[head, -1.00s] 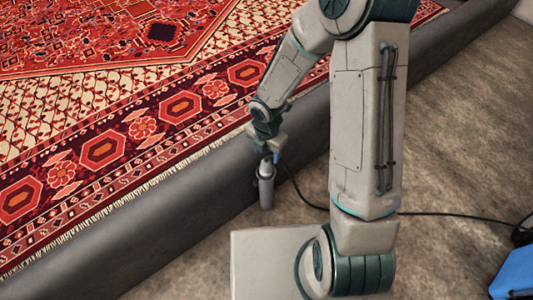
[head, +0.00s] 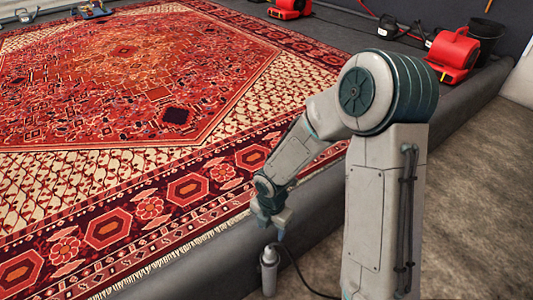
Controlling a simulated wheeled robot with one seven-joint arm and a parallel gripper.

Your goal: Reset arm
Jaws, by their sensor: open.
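My gripper (head: 272,228) is at the end of my arm, pointing down beside the grey curb. It is open and looks empty; its fingertips are small and partly hidden by its own body. A grey bottle-like thing (head: 269,272) stands upright just below it, at the foot of the curb. A small gap seems to show between the gripper and its top.
A large red patterned rug (head: 120,90) lies inside the grey curb (head: 215,262). Red blowers (head: 455,52) and a black bucket (head: 486,38) stand at the back right. A dark cable (head: 298,270) runs on the floor. The brown floor (head: 480,180) at right is clear.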

